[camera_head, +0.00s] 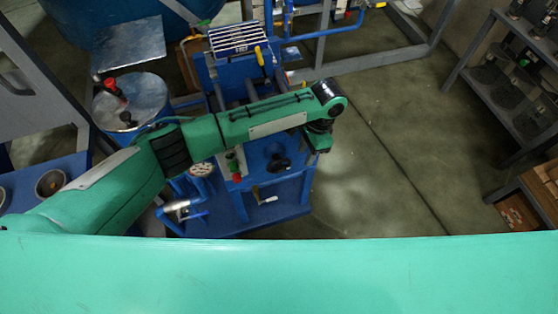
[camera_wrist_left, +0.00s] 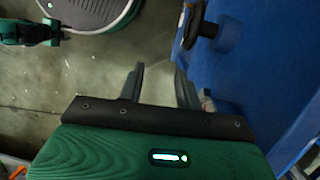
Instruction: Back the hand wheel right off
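A small black hand wheel (camera_head: 278,163) sits on the blue apparatus (camera_head: 293,190), below my left forearm in the head view. In the left wrist view a black knob on a stem, likely this hand wheel (camera_wrist_left: 208,29), stands out from the blue panel (camera_wrist_left: 245,70). My left gripper (camera_head: 320,149) hangs to the right of the wheel in the head view, at the right edge of the blue frame. In the left wrist view its two fingers (camera_wrist_left: 160,70) are apart with nothing between them. The wheel is beyond the right finger, not touched. My right gripper is not in view.
A metal-topped drum (camera_head: 133,98) stands left. Shelves (camera_head: 500,85) stand right. The floor (camera_head: 400,150) between is clear.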

